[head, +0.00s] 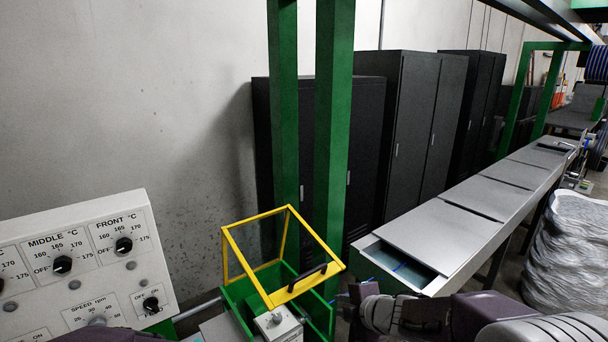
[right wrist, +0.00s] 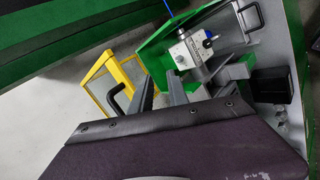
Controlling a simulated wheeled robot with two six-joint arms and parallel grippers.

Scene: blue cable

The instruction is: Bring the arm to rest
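My right gripper (right wrist: 160,83) shows in the right wrist view with its two grey fingers apart and nothing between them. In the head view my right arm comes in low at the right, just right of the green box (head: 238,295). The box's yellow-framed clear guard (head: 281,292) has a black handle (head: 300,279); in the right wrist view this handle (right wrist: 115,101) lies left of the fingers, apparently clear of them. My left gripper is out of sight.
A control panel with knobs (head: 82,262) stands at the left. Green posts (head: 333,120) rise behind the guard. The long grey trough (head: 440,240) runs back right, beside dark cabinets (head: 425,125) and a wrapped silver bundle (head: 570,245).

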